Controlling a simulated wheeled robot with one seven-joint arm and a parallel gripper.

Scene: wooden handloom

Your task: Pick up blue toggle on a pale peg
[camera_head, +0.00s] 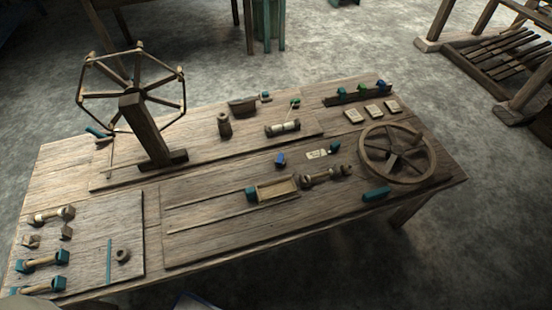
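A small saturated blue block (280,160) stands on the near board in the middle of the table, just behind a shallow wooden tray. A second blue piece (381,86) sits at the right end of a dark wooden rack (328,102) at the back right, beside a green piece (361,88) and a teal piece (342,94). At this size I cannot tell a pale peg under either blue piece, so I cannot tell which is the toggle. My gripper is not in view.
A spoked reel on a post (143,130) rises tall at the left. A spoked wheel (428,166) lies at the right. The shallow tray (277,188), a turned spindle (322,178), a roller (283,128) and pale cards (373,110) crowd the middle and back.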

